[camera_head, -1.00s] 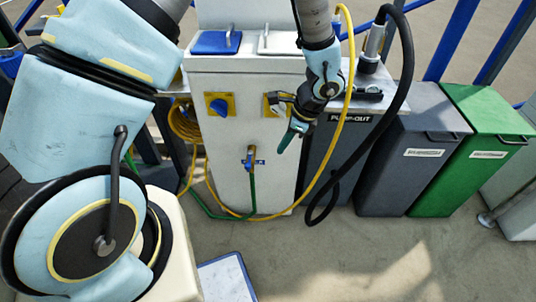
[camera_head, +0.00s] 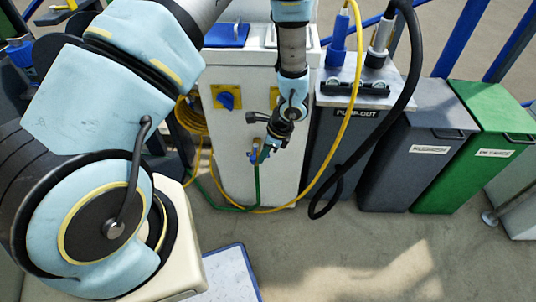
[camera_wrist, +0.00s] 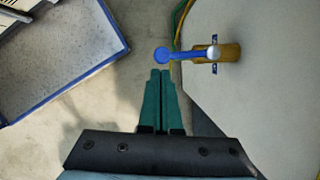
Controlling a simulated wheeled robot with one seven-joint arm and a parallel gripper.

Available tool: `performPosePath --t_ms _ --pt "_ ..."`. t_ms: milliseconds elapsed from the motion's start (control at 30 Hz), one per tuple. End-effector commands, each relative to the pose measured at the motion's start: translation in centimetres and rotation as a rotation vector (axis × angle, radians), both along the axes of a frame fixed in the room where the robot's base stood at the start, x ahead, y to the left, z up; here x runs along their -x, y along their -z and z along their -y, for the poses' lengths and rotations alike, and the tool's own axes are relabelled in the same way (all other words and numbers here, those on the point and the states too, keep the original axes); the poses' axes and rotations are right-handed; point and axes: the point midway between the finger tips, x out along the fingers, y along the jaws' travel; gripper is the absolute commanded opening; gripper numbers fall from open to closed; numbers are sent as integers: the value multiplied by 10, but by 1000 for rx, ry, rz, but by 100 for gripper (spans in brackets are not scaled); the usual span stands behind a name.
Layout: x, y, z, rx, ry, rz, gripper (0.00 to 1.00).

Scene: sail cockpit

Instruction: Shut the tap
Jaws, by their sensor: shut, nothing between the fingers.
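The tap has a brass body (camera_wrist: 232,52) on the white pedestal and a blue lever (camera_wrist: 185,54). In the wrist view the lever reaches left from its silver pivot to a round blue end. My gripper's green fingers (camera_wrist: 161,74) are shut and empty. Their tips appear just below the lever's round end in that view; I cannot tell whether they touch it. In the head view my gripper (camera_head: 265,153) is in front of the tap (camera_head: 253,155) and partly hides it.
The white pedestal (camera_head: 228,150) carries a yellow plate with a blue knob (camera_head: 228,99). A green hose (camera_head: 257,185) hangs below the tap, and a yellow hose (camera_head: 327,180) loops to the right. Grey (camera_head: 415,165) and green (camera_head: 470,165) bins stand right. A blue-edged white panel (camera_head: 228,275) lies on the floor.

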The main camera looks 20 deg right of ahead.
Motion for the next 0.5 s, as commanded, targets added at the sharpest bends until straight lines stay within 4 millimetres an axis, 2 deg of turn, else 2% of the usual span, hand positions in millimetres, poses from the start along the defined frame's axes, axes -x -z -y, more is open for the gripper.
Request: performPosePath --t_ms 500 --pt "-1 2 -4 0 48 2 0"
